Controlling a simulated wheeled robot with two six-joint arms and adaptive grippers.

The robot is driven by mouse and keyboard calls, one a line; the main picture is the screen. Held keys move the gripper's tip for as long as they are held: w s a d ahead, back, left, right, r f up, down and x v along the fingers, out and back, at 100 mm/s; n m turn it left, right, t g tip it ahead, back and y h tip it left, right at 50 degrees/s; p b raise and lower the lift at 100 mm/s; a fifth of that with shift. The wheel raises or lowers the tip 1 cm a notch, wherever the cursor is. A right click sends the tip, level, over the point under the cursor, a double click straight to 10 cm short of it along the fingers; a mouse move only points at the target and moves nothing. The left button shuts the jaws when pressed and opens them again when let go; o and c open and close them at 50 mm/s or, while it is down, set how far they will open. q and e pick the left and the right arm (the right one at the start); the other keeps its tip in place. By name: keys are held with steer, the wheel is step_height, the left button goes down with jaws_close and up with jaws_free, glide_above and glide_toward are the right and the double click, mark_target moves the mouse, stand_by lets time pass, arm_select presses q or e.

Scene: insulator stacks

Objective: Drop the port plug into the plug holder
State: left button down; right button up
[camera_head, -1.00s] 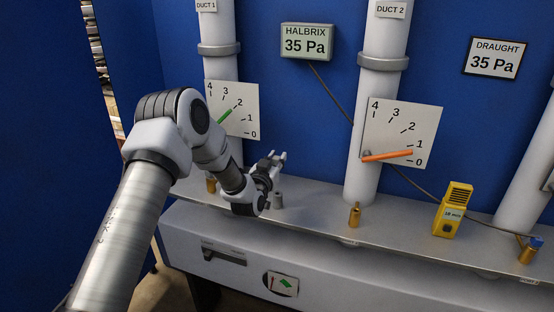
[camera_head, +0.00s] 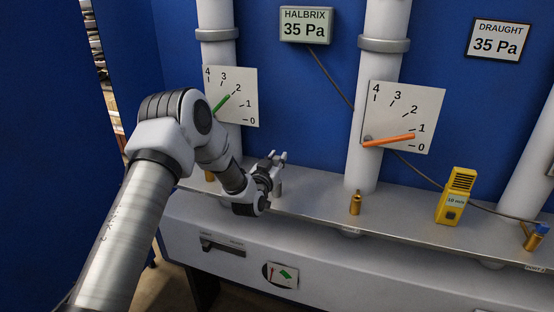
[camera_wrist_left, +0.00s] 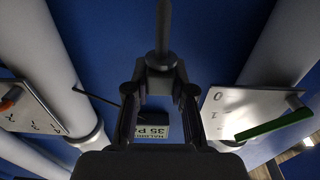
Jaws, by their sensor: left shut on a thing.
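My left gripper (camera_head: 277,158) is over the shelf, in front of the wall between the two upright ducts. In the left wrist view, its fingertips (camera_wrist_left: 160,72) are closed on a dark grey piece with a thin stem (camera_wrist_left: 162,32), which appears to be the port plug. In the head view, the gripper hides most of this piece. A small grey cylinder (camera_head: 278,188), possibly the plug holder, stands on the shelf just below the fingers. The gap between them is hard to judge. My right gripper is out of view.
The grey shelf (camera_head: 310,205) carries a brass fitting (camera_head: 355,204), a yellow meter (camera_head: 456,197) and another brass fitting with a blue top (camera_head: 536,236). White ducts and gauge plates, one with an orange pointer (camera_head: 388,140), stand behind. The shelf between cylinder and middle brass fitting is clear.

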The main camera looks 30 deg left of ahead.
arm_select(q)
steer(key=shift+b, duration=0.45)
stand_by(1.0)
steer(key=shift+f+b, duration=2.15)
steer(key=shift+f, duration=0.4)
steer(key=c, duration=0.9)
jaws_free()
steer(key=shift+s, duration=0.1)
steer(key=v, duration=1.2)
steer(key=shift+d+r, duration=0.1)
steer(key=shift+r, duration=0.05)
